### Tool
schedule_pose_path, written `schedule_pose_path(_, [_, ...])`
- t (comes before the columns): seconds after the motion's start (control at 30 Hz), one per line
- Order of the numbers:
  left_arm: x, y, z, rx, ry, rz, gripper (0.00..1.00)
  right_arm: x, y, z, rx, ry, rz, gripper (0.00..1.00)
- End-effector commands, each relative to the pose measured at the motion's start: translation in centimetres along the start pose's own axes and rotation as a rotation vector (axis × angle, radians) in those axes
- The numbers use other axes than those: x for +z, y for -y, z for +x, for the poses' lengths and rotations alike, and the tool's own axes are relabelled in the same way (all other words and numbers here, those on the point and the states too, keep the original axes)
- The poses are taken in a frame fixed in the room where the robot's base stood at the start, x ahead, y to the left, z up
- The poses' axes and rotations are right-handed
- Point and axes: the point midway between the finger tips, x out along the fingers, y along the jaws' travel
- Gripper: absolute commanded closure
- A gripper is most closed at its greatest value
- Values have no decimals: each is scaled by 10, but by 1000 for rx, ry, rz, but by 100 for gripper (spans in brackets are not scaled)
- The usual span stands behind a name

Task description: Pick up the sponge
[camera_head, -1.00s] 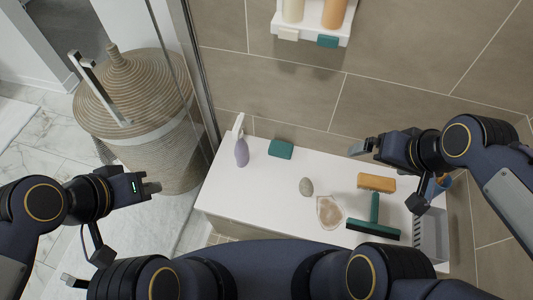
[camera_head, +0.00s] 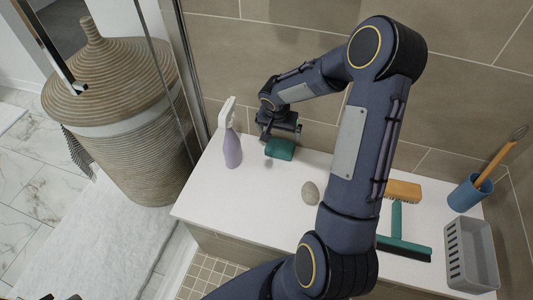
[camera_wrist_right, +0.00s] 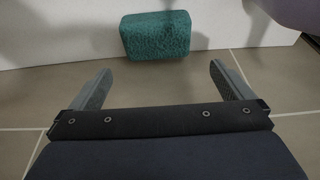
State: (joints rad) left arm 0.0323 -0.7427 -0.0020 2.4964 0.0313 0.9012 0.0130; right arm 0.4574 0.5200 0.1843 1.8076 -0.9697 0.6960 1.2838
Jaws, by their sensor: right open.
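The teal sponge (camera_head: 280,149) is at the back edge of the white bench, near the tiled wall. It also shows in the right wrist view (camera_wrist_right: 156,35), just beyond the fingertips and in line with the gap between them. My right gripper (camera_head: 279,133) is directly behind the sponge in the head view, with its arm reaching across the bench. In the wrist view its two fingers (camera_wrist_right: 163,82) are spread wide with nothing between them. My left gripper is not in view.
A purple spray bottle (camera_head: 232,145) stands close left of the sponge. A grey stone (camera_head: 310,192), a wooden brush (camera_head: 402,190), a green squeegee (camera_head: 398,222), a blue cup (camera_head: 470,194) and a grey basket (camera_head: 470,255) are to the right. A wicker hamper (camera_head: 125,110) stands left.

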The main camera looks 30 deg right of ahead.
Motion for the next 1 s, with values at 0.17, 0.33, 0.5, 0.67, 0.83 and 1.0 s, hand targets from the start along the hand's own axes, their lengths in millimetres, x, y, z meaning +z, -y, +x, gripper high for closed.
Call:
schedule_pose_path(0.17, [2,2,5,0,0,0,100,1,-1,21,1,1,2,0])
schedule_pose_path(0.33, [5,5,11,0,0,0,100,7,-3,43,1,4,1,0])
schedule_pose_path(0.5, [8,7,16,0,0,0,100,10,-4,67,1,3,2,0])
schedule_pose_path(0.67, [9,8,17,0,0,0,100,10,-3,75,0,1,1,0])
schedule_pose_path(0.83, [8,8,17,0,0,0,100,10,-3,74,0,1,1,0])
schedule_pose_path(1.0, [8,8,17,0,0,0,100,9,-3,74,0,1,1,20])
